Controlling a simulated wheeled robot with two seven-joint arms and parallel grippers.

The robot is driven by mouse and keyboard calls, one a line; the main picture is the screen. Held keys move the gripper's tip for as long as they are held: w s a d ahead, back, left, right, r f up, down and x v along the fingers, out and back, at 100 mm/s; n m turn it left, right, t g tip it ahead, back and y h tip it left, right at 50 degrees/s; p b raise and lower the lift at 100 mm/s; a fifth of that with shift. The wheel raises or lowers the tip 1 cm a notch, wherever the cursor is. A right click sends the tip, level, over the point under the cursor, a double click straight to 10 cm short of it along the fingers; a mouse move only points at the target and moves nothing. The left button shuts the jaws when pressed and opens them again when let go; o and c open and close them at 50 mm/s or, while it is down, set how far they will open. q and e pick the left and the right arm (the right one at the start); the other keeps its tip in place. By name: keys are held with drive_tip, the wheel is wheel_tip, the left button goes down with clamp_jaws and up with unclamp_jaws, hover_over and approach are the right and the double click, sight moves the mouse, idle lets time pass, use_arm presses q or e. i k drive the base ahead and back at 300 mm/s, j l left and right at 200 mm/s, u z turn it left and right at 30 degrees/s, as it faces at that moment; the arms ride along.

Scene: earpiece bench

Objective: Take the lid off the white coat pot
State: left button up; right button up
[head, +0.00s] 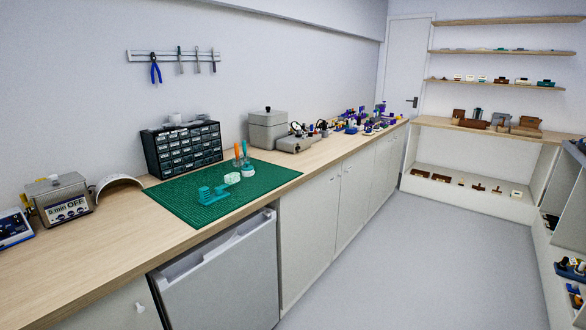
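I cannot pick out the white coat pot or its lid for certain from this distance. A small pale, whitish-mint item (232,178) sits on the green mat (255,184), too small to tell whether it is a lidded pot. Beside it stands a teal and white holder (246,166) with upright tools, one of them orange. A teal stand (213,194) lies nearer the mat's front. Neither of my grippers is in view.
The wooden bench (112,245) runs along the left wall. A drawer cabinet (183,148), a grey box (267,129), a cleaner reading "5 min OFF" (66,207) and crowded small items (365,120) stand on it. Shelves (490,122) line the far end. The grey floor (420,265) is clear.

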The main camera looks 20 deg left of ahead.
sight(247, 167)
drive_tip(key=i+l+u, duration=0.1)
drive_tip(key=i+u, duration=0.3)
drive_tip(key=i+l+u, duration=0.25)
drive_tip(key=i+u, duration=0.15)
drive_tip(key=i+l+u, duration=0.8)
